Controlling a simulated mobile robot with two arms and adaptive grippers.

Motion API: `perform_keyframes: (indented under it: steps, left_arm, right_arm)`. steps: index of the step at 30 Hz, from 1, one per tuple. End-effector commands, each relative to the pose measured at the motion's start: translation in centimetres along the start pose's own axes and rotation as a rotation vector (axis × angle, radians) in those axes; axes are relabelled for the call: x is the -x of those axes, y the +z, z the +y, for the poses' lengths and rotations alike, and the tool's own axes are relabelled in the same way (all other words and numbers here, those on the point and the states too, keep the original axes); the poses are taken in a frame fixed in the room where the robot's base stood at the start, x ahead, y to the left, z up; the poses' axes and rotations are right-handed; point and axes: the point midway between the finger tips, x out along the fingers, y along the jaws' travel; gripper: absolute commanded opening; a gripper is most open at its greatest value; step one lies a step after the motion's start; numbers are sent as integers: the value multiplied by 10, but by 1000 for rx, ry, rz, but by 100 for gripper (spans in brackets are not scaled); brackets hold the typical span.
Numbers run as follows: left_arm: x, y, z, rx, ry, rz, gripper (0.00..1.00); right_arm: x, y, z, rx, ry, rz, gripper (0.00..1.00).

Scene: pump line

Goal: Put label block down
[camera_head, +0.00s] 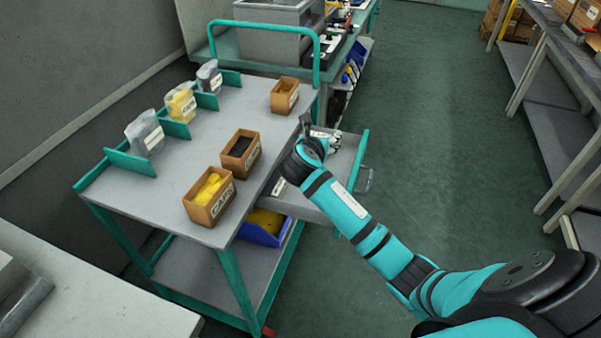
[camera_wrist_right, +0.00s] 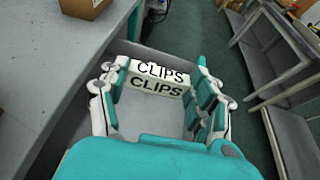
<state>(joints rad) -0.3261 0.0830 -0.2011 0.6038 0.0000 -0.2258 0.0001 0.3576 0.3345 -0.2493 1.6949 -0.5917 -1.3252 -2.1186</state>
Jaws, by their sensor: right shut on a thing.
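The label block (camera_wrist_right: 157,78) is white with the word CLIPS on two faces. In the right wrist view it sits between the fingers of my right gripper (camera_wrist_right: 158,92), which is shut on it. In the head view my right gripper (camera_head: 326,142) is over the pulled-out grey drawer (camera_head: 344,168) at the cart's right side. The drawer's grey floor shows below the block in the wrist view; I cannot tell how far below it lies. The block is mostly hidden by the gripper in the head view. My left gripper is not in view.
The cart top (camera_head: 190,205) carries a box of yellow caps (camera_head: 209,212), a box with black contents (camera_head: 240,165) and another brown box (camera_head: 285,107). Bags stand between teal dividers at left. A blue bin (camera_head: 265,236) sits below. The floor to the right is clear.

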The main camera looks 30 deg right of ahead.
Motion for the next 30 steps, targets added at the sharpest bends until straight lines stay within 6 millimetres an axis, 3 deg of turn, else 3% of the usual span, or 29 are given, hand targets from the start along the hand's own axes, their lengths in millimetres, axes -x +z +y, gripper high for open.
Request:
perform_keyframes:
  steps: [4,11,17,24,30]
  left_arm:
    - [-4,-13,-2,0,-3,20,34]
    - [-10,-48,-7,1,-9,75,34]
    - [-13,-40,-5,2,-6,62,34]
    - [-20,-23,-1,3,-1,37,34]
    - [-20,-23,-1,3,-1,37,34]
  right_arm:
    - [-18,-8,-4,-23,-52,3,42]
    - [-35,-47,-5,-23,-53,4,42]
    - [-41,-61,-5,-23,-53,2,42]
    - [-52,-91,-5,-22,-52,4,42]
    - [-53,-91,-4,-24,-50,1,42]
